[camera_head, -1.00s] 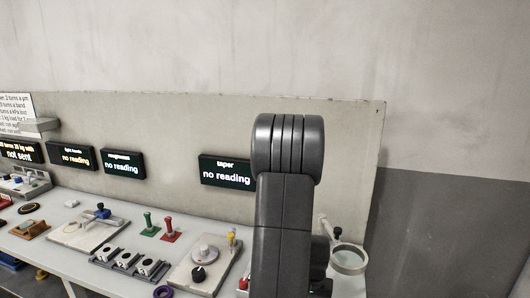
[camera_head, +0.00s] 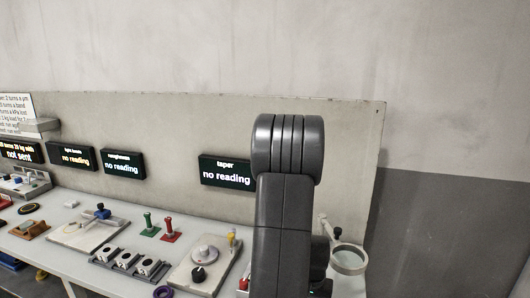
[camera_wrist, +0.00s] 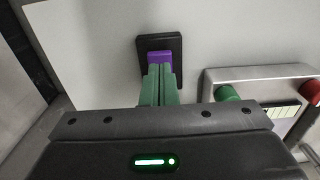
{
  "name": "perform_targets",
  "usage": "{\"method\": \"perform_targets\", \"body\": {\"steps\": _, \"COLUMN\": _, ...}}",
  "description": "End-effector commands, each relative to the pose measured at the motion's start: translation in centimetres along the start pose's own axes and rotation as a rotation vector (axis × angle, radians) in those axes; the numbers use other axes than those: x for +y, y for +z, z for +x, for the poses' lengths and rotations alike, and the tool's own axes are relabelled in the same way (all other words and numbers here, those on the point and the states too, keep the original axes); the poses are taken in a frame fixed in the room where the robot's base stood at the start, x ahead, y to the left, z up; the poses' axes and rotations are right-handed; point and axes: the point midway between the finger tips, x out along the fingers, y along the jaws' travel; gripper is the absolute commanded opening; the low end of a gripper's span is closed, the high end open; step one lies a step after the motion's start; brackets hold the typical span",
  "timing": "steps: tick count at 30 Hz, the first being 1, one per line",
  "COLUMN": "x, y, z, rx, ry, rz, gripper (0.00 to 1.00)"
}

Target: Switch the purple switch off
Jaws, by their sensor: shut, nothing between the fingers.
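The purple switch (camera_wrist: 159,57) is a small purple rocker in a dark square frame (camera_wrist: 174,46), in the upper middle of the wrist view. My gripper (camera_wrist: 160,68) shows there as two green fingers closed together, with nothing between them. The fingertips overlap the lower edge of the purple rocker in the picture. I cannot tell whether they touch it. The fingers hide the lower part of the switch. In the head view my arm covers this spot, and neither the switch nor the gripper shows.
In the wrist view a metal-framed panel with a green button (camera_wrist: 227,93) and a red button (camera_wrist: 313,90) lies to the right. In the head view, a ring magnifier (camera_head: 348,259) stands right of my arm.

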Motion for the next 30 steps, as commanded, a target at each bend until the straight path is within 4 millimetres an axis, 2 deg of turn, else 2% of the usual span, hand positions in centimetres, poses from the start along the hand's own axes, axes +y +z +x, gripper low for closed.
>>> {"method": "perform_targets", "body": {"steps": 30, "x": 0.0, "y": 0.0, "z": 1.2, "rx": 0.0, "ry": 0.0, "rz": 0.0, "gripper": 0.0}}
